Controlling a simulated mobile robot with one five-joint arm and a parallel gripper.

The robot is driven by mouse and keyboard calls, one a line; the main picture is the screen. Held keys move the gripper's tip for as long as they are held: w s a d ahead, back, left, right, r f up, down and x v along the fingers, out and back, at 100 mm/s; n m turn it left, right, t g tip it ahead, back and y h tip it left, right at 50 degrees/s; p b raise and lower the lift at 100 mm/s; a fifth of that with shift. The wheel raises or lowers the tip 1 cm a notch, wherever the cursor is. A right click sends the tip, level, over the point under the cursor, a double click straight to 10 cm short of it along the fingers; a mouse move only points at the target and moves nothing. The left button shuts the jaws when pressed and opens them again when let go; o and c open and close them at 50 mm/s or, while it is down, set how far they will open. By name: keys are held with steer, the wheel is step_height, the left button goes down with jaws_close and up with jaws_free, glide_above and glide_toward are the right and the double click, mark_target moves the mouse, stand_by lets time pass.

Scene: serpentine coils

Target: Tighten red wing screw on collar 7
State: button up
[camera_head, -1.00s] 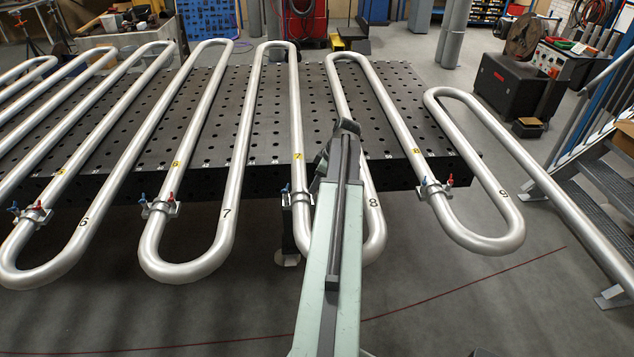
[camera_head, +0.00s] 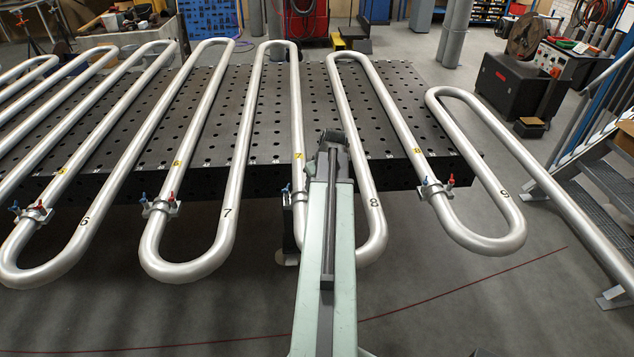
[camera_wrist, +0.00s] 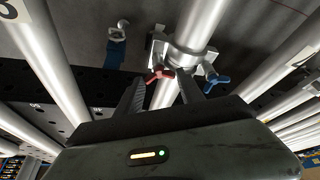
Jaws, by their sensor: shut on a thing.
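Collar 7 (camera_wrist: 182,50) clamps a silver pipe, which bears a yellow 7 tag in the head view. In the wrist view its red wing screw (camera_wrist: 158,74) sits between the fingertips of my gripper (camera_wrist: 160,88), which is shut on it. The blue wing screw (camera_wrist: 216,80) is just right of the right finger there. In the head view, the blue wing screw (camera_head: 286,190) shows left of the collar. My arm hides the red screw and the gripper in that view.
Parallel pipe coils run across a perforated black table (camera_head: 275,115). Other collars carry red and blue screws, such as the collar on tube 8 (camera_head: 432,189) and the collar on tube 6 (camera_head: 158,208). Metal stairs (camera_head: 600,190) stand at the right.

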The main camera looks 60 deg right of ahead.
steer(key=m, duration=0.2)
steer(key=m+g+h, duration=0.1)
steer(key=m, duration=0.2)
steer(key=shift+w+a+m+h, duration=0.2)
steer(key=shift+m+h, duration=0.1)
steer(key=m, duration=0.1)
steer(key=m+g, duration=0.1)
steer(key=m, duration=0.1)
steer(key=m+g, duration=0.1)
steer(key=m, duration=0.1)
steer(key=shift+w+h, duration=0.3)
steer(key=m, duration=0.2)
steer(key=m+g, duration=0.1)
steer(key=m, duration=0.1)
steer(key=m+g, duration=0.1)
steer(key=shift+w+m, duration=0.25)
steer(key=shift+m, duration=0.15)
steer(key=m+g, duration=0.1)
steer(key=m, duration=0.1)
steer(key=m+y, duration=0.1)
steer(key=m, duration=0.2)
steer(key=shift+w+d+g, duration=0.1)
steer(key=shift+g, duration=0.3)
steer(key=o, duration=1.4)
steer(key=shift+c, duration=0.2)
